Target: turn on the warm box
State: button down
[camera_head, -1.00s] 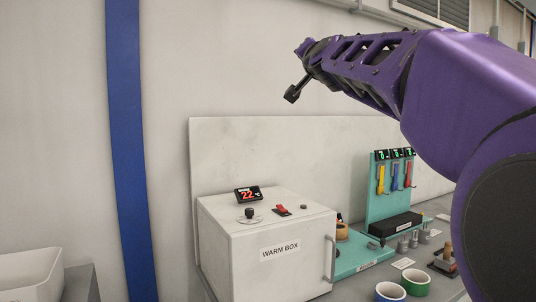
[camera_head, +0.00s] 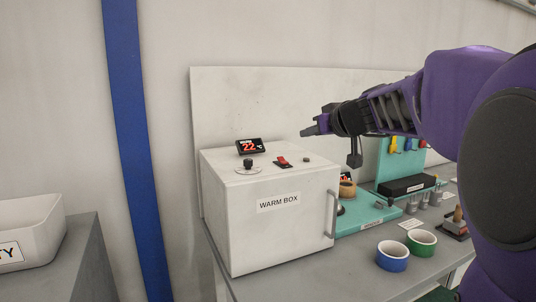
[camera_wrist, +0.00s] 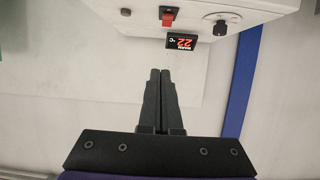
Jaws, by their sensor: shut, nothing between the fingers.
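The warm box (camera_head: 270,236) is a white box with a "WARM BOX" label and a door handle on its right. On its top are a black display (camera_head: 249,146) reading a red 22 °C, a black knob (camera_head: 248,165), a red switch (camera_head: 282,161) and a small dark button (camera_head: 306,159). My gripper (camera_head: 305,132) is shut and empty, above the rear right of the box top and apart from it. In the wrist view its closed fingers (camera_wrist: 160,73) point toward the display (camera_wrist: 182,41) and red switch (camera_wrist: 168,18); the knob (camera_wrist: 220,26) is to the right.
A white panel (camera_head: 300,95) stands behind the box. A white bin (camera_head: 30,231) stands at far left.

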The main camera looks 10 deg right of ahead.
jog(key=shift+f, duration=0.3)
jog(key=p, duration=0.1)
send_over(283, 160)
jog(key=s+d, duration=0.2)
jog(key=s, duration=0.1)
jog(key=f, duration=0.3)
jog(key=shift+a+f, duration=0.1)
jog(key=shift+a, duration=0.1)
jog(key=f, duration=0.1)
jog(key=w+f, duration=0.1)
jog(key=f, duration=0.1)
jog(key=shift+w+a+f, duration=0.1)
jog(key=shift+w+a, duration=0.15)
jog(key=shift+w, duration=0.1)
jog(key=shift+w+a+f+b, duration=0.1)
jog(key=shift+w+f+b, duration=0.1)
jog(key=shift+f+b, duration=0.15)
jog(key=shift+r+p, duration=0.1)
jog(key=shift+p, duration=0.55)
